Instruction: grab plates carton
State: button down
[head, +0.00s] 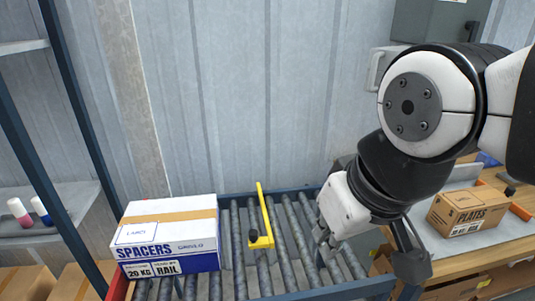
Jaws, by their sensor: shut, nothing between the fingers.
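The plates carton (464,213) is a small brown box with "PLATES" printed on its front. It sits on the wooden workbench (461,258) at the right of the head view. My arm passes between the camera and the area above the carton.
A white and blue spacers box (170,238) sits on the left of the roller conveyor (238,262). A yellow bar (264,215) stands across the rollers. A shelf with small bottles (20,212) is at far left. A grey metal wall (250,95) stands behind.

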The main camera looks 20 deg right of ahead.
aim_at(453, 213)
jog(key=z, duration=1.65)
jog(key=i+l+z, duration=0.15)
jog(key=i+z, duration=0.3)
